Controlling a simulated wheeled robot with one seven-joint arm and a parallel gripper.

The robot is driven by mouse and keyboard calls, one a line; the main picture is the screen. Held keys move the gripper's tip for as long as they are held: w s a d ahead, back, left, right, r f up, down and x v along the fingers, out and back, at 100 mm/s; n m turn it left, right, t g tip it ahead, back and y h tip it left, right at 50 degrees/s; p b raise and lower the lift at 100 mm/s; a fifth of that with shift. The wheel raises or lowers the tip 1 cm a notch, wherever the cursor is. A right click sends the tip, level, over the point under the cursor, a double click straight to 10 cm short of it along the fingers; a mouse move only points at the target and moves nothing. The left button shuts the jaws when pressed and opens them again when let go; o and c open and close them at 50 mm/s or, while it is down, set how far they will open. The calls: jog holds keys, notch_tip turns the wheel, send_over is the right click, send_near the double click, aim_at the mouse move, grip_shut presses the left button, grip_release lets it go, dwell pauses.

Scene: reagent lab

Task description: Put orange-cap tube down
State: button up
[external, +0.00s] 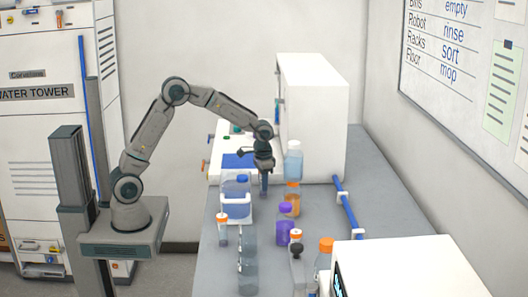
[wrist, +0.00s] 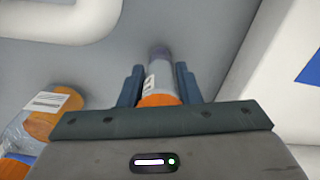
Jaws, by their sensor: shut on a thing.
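My gripper (external: 264,184) hangs pointing down above the grey bench, beside the tall white cabinet. In the wrist view my gripper (wrist: 160,88) is shut on the orange-cap tube. The tube's orange cap (wrist: 159,100) sits close to the palm between the two dark fingers. Its clear body (wrist: 160,66) with a white label extends away toward the bench, ending in a darker tip. In the external view the tube is too small and covered to make out clearly. I cannot tell whether its tip touches the surface below.
Orange (external: 292,198) and purple (external: 285,230) bottles stand right of and in front of my gripper. A clear blue-filled container (external: 236,205) is at left. An orange-capped bottle (wrist: 52,115) is near in the wrist view. The white cabinet (external: 315,115) stands behind.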

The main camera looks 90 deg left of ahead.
jog(key=shift+f, duration=0.25)
jog(key=o, duration=0.9)
jog(key=shift+o, duration=0.2)
jog(key=shift+r, duration=0.1)
jog(key=shift+r, duration=0.1)
notch_tip(320, 180, up, 12)
jog(key=shift+r+b, duration=0.1)
jog(key=shift+b, duration=0.2)
jog(key=s+d+r+m+t, duration=0.1)
jog(key=s+d+r+m, duration=0.1)
jog(key=s+d, duration=0.8)
jog(key=s+d+f+t, duration=0.1)
jog(key=s+f, duration=0.1)
jog(key=s, duration=0.6)
jog(key=s+d+f+m+t, duration=0.1)
jog(key=s+d+f, duration=0.1)
jog(key=s, duration=0.7)
jog(key=shift+f, duration=0.3)
